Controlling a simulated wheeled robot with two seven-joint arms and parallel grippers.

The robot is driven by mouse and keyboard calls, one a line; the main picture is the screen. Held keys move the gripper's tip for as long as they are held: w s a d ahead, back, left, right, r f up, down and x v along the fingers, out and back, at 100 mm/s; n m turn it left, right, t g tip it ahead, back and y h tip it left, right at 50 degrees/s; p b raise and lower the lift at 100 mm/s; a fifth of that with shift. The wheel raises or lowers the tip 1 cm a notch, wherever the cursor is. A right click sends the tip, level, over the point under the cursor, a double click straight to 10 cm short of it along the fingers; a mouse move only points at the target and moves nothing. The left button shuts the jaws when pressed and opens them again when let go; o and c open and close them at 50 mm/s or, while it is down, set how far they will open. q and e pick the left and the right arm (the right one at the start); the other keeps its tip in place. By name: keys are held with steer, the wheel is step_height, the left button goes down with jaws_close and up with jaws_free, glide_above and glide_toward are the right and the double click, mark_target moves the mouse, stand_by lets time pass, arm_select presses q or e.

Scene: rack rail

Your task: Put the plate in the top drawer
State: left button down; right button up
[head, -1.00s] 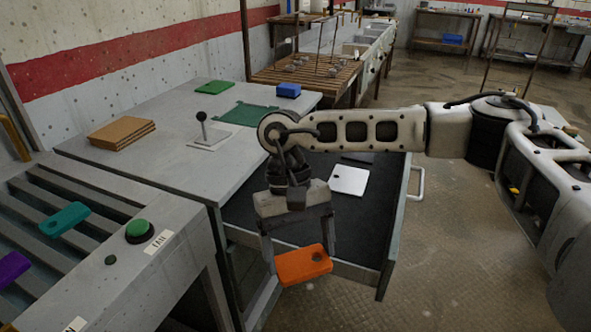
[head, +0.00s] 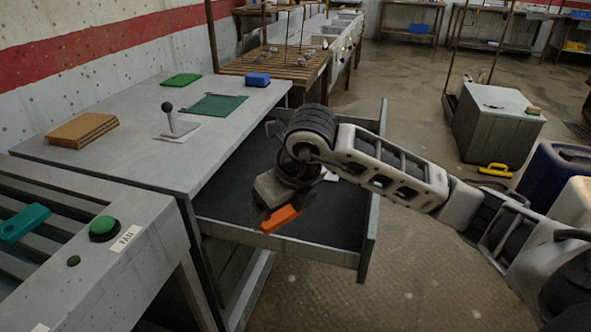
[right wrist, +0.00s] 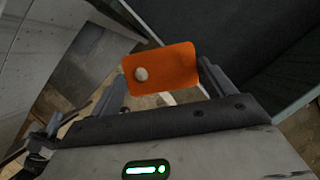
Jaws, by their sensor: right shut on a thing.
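An orange plate (head: 281,219) with a round hole is held in my right gripper (head: 272,210). In the right wrist view the plate (right wrist: 162,70) sits between the two fingers, with the hole toward its left end. The top drawer (head: 330,225) stands pulled out from the bench, with a dark floor. In the head view the plate appears over the drawer's front-left part, near its near wall; its height above the drawer is hard to tell. A white plate (head: 331,176) lies in the drawer, mostly hidden behind my gripper. My left gripper is not in view.
A lever (head: 172,118), brown boards (head: 82,130), a green mat (head: 215,106) and a blue block (head: 257,79) are on the bench top. A slatted rack with a teal plate (head: 24,222) and a green button (head: 103,227) stands at the left.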

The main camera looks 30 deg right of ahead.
steer(key=shift+w+d+r+m+h, duration=0.15)
steer(key=shift+d+m+h, duration=0.15)
steer(key=shift+m, duration=0.3)
steer(key=shift+w+d+f+m+h, duration=0.1)
steer(key=shift+d+m+h, duration=0.1)
steer(key=shift+d+m, duration=0.3)
steer(key=shift+m, duration=0.3)
steer(key=w+d+f, duration=0.8)
steer(key=w+d, duration=0.1)
steer(key=shift+w+f, duration=0.2)
steer(key=shift+f, duration=0.2)
steer(key=shift+w+d+f, duration=0.2)
steer(key=shift+f, duration=0.25)
steer(key=shift+w+d+f, duration=0.1)
steer(key=shift+f, duration=1.45)
